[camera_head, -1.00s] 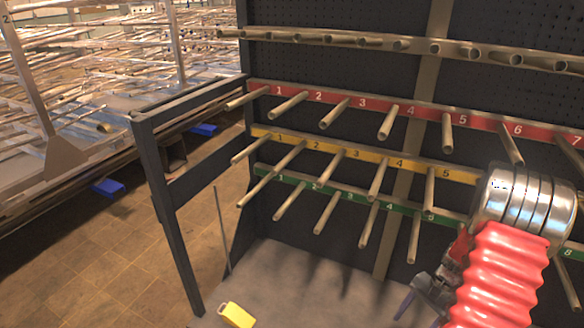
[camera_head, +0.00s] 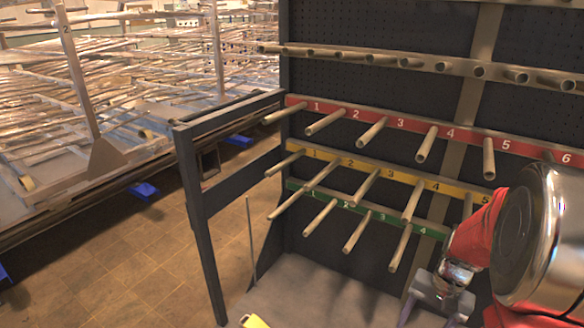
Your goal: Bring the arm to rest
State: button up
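My arm shows at the right edge, with red covering and a large shiny metal joint (camera_head: 535,245) close to the camera. My gripper (camera_head: 432,312) hangs below the red part, in front of the lower rack and above the grey work surface. The arm hides the right part of the yellow and green rows.
A dark rack carries a red strip (camera_head: 469,145), a yellow strip (camera_head: 458,189) and a green strip (camera_head: 424,228), with several pegs sticking out. A dark side frame (camera_head: 201,230) stands left. A yellow object (camera_head: 255,321) lies at the bottom. Tiled floor (camera_head: 135,262) is open at left.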

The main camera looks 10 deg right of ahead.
jog(key=s+a+r+n+t+h, duration=0.1)
jog(key=s+a+r+n+t, duration=0.2)
jog(key=a+r, duration=0.7)
jog(key=s+a+r+n+t, duration=0.2)
jog(key=a+r+n, duration=0.3)
jog(key=a+r, duration=0.5)
jog(key=shift+s+a+n+t+h, duration=0.4)
jog(key=shift+a+t, duration=0.1)
jog(key=shift+t, duration=0.1)
dwell(1.0)
